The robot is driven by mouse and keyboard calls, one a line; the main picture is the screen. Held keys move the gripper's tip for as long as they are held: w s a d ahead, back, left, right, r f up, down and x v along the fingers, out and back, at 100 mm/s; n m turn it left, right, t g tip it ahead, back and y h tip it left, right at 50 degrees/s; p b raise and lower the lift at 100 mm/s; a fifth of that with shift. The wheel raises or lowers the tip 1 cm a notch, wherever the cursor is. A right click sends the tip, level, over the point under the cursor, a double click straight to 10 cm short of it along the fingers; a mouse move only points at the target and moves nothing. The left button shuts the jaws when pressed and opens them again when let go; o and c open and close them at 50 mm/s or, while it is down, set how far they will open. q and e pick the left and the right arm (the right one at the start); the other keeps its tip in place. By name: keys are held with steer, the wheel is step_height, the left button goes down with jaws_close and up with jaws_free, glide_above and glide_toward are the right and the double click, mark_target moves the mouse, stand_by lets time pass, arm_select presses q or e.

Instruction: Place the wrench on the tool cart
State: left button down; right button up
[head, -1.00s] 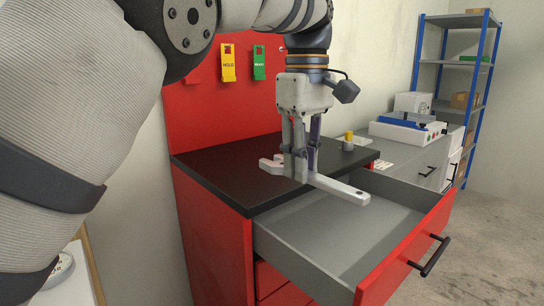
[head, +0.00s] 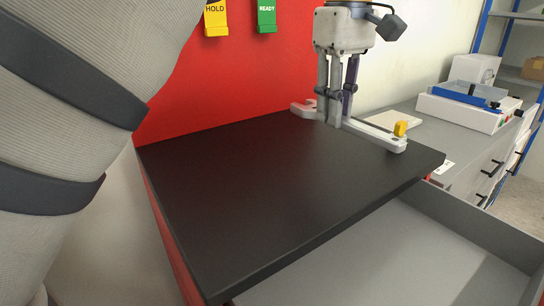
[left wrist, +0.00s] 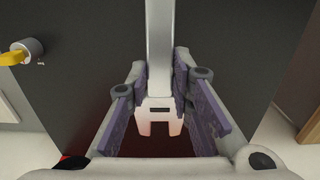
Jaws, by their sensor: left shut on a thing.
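My left gripper (head: 335,122) points straight down and is shut on the light grey wrench (head: 380,135), gripping it near its forked end. The wrench lies level over the back right of the tool cart's black top (head: 250,180). I cannot tell whether it touches the top. In the left wrist view, the wrench (left wrist: 160,45) runs between the purple-padded fingers (left wrist: 163,95), with its forked end toward the bottom of the picture. My right gripper is not in view.
The cart's open grey drawer (head: 400,260) juts out at the front right. A red back panel (head: 230,85) carries a yellow HOLD tag (head: 215,18) and a green READY tag (head: 267,15). A yellow-topped piece (head: 401,128) stands just behind the wrench's handle. Most of the black top is clear.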

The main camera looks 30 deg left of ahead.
arm_select(q)
steer(key=s+a+f+p, duration=0.1)
steer(key=s+a+f, duration=0.25)
steer(key=a, duration=0.45)
glide_above(259, 177)
step_height(259, 177, down, 5)
steer(key=shift+d+f+p, duration=0.15)
steer(key=shift+p, duration=0.15)
steer(key=f, duration=0.3)
steer(key=shift+s+a, duration=0.1)
steer(key=shift+a, duration=0.1)
steer(key=shift+f, duration=0.2)
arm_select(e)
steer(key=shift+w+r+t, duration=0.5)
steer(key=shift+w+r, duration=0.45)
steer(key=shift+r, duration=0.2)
arm_select(q)
steer(key=c, duration=1.4)
jaws_free()
steer(key=shift+f, duration=0.15)
step_height(259, 177, up, 12)
steer(key=shift+r, duration=0.1)
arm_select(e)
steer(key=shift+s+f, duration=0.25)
